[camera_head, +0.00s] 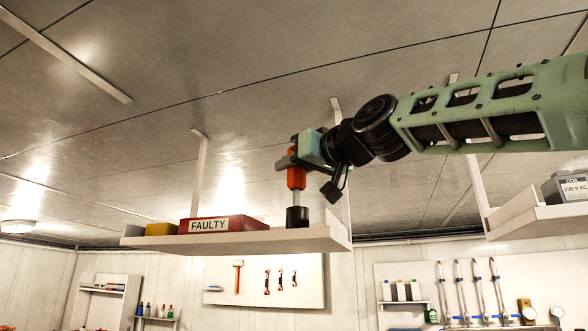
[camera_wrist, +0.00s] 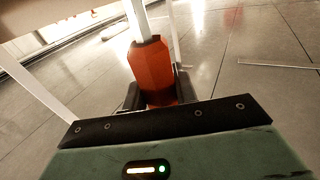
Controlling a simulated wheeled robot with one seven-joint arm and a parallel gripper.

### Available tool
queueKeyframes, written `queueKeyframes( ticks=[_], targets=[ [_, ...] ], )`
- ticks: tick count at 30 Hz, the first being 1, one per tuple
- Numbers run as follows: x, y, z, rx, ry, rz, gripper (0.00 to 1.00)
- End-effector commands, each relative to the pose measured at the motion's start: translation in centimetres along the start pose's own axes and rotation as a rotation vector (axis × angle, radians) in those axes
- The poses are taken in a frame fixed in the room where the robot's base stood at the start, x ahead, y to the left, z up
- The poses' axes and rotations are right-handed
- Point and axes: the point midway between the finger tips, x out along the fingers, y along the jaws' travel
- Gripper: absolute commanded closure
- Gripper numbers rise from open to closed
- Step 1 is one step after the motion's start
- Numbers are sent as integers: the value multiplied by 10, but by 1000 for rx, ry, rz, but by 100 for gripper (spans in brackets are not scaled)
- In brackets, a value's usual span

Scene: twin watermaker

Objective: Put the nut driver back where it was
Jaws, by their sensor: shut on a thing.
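The nut driver (camera_head: 296,179) has an orange-red handle and a pale metal shaft. My gripper (camera_head: 292,163) is shut on its handle, above the hanging shelf (camera_head: 240,243). The driver is upright with its shaft pointing down. The shaft's lower end meets a black cylinder (camera_head: 297,217) standing on the shelf's right part. I cannot tell how far the shaft sits inside it. In the wrist view the faceted handle of the nut driver (camera_wrist: 155,72) is between the dark fingers of my gripper (camera_wrist: 158,92), and the driver's tip is out of frame.
A red box labelled FAULTY (camera_head: 225,225) and a yellow box (camera_head: 160,229) lie on the same shelf, left of the black cylinder. A bracket (camera_head: 198,170) holds the shelf from the ceiling. Another hanging shelf (camera_head: 535,217) with a grey box (camera_head: 567,187) is at right.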

Motion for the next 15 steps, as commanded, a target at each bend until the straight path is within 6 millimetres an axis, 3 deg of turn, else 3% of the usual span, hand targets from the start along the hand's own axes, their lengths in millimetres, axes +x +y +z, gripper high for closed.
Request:
queueKeyframes(
  ticks=[8,9,11,15],
  targets=[
    [0,0,3,0,1,0,100],
    [0,0,3,0,0,0,66],
    [0,0,2,0,0,0,50],
    [0,0,2,0,0,0,50]
  ],
)
